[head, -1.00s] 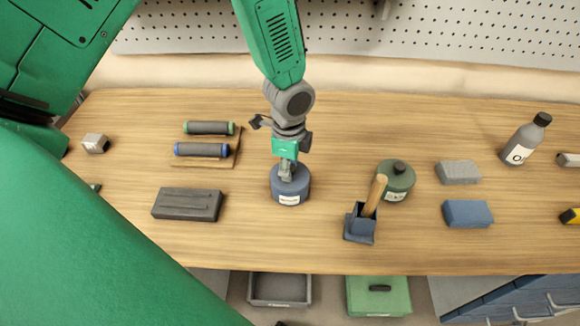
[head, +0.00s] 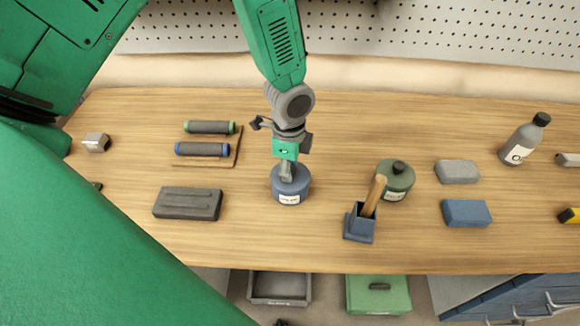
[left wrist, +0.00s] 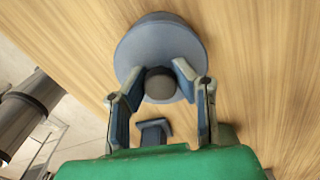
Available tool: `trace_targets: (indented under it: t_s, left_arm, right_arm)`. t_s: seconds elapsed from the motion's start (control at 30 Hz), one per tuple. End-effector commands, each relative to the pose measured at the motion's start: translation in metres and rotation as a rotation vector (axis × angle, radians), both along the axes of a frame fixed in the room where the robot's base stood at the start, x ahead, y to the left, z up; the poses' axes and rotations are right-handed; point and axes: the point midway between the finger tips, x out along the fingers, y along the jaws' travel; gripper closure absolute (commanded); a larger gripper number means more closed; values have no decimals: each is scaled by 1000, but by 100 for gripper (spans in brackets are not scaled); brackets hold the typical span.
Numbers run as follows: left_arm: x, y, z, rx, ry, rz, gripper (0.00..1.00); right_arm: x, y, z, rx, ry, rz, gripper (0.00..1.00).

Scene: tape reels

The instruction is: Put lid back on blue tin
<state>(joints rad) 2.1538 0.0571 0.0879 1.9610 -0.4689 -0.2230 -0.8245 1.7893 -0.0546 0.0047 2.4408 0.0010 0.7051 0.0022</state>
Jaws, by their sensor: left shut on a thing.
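The blue tin (head: 290,191) stands upright on the wooden bench, with a white label on its front. My left gripper (head: 287,174) is directly above it, pointing down at its top. In the left wrist view, the round blue-grey lid (left wrist: 150,45) with its dark knob (left wrist: 159,84) shows under my fingers. My left gripper (left wrist: 158,80) is shut on the knob, one finger on each side. The lid appears at the tin's top; whether it is fully seated cannot be told, as the gripper hides part of it. My right gripper is not in view.
A green tin (head: 396,187) and a blue holder (head: 360,225) with a wooden handle stand to the right. A dark grey block (head: 188,204) and two rollers (head: 203,149) lie left. Blue and grey blocks and a bottle (head: 524,142) are farther right. Bench front (head: 280,250) is clear.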

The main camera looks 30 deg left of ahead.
Motion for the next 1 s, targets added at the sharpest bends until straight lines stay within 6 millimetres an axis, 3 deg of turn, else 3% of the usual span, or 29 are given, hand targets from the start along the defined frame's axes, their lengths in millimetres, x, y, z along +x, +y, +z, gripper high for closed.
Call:
trace_targets:
  t_s: [0.37, 0.4, 0.47, 0.7, 0.77, 1.0]
  left_arm:
    - [0, 0, 0, 0, 0, 0, 100]
    - [0, 0, 0, 0, 0, 0, 74]
    - [0, 0, 0, 0, 0, 0, 53]
    - [0, 0, 0, 0, 0, 0, 53]
    - [0, 0, 0, 0, 0, 0, 33]
    - [0, 0, 0, 0, 0, 0, 32]
  right_arm:
    - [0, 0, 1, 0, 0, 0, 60]
    - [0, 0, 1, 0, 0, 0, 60]
    - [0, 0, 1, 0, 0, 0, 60]
    - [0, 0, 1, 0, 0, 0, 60]
    - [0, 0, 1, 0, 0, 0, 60]
    - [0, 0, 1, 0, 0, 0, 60]
